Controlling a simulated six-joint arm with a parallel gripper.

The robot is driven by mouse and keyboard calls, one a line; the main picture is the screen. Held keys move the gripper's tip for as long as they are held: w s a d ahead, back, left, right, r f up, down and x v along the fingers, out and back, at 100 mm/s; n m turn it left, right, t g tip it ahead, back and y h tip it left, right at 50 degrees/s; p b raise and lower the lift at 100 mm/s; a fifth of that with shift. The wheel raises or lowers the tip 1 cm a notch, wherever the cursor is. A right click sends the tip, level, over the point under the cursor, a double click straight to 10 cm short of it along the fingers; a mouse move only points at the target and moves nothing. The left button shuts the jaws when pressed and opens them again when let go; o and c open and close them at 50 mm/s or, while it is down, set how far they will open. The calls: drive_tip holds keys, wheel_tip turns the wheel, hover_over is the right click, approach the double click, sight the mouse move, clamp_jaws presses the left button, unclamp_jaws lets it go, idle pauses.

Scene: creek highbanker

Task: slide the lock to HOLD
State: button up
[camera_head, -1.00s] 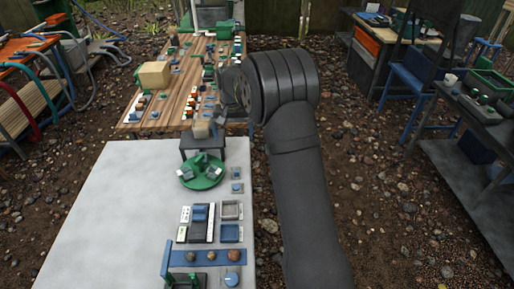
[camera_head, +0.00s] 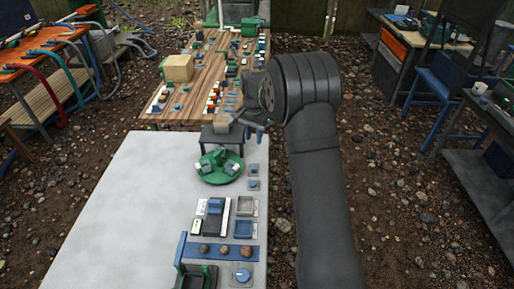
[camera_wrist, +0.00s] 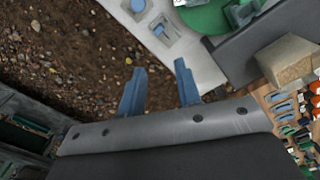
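I cannot tell for certain which part is the lock, and no HOLD marking is readable. On the grey table (camera_head: 130,200), a dark panel with a blue slider-like block (camera_head: 215,206) and a white strip beside it is a possible candidate. My gripper (camera_wrist: 160,88) shows two blue fingers apart with nothing between them. In the head view my gripper (camera_head: 251,124) hangs at the table's far right corner, beside a small dark stand (camera_head: 214,138) with a beige block (camera_head: 221,125). The wrist view shows mostly gravel beyond the fingertips.
A green round tray (camera_head: 220,174) with small parts sits before the stand. Square knob plates (camera_head: 253,184) line the right edge. A wooden table (camera_head: 185,100) crowded with controls stands behind. Gravel lies to the right.

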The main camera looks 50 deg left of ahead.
sight(254, 168)
drive_tip(key=shift+d+f+m, duration=0.1)
drive_tip(key=shift+f+m, duration=1.95)
drive_tip(key=shift+f, duration=0.55)
drive_tip(key=shift+f+m, duration=2.1)
drive_tip(key=shift+f, duration=0.55)
drive_tip(key=shift+d+f+m, duration=0.1)
drive_tip(key=shift+f+m, duration=1.95)
drive_tip(key=shift+f, duration=0.55)
clamp_jaws()
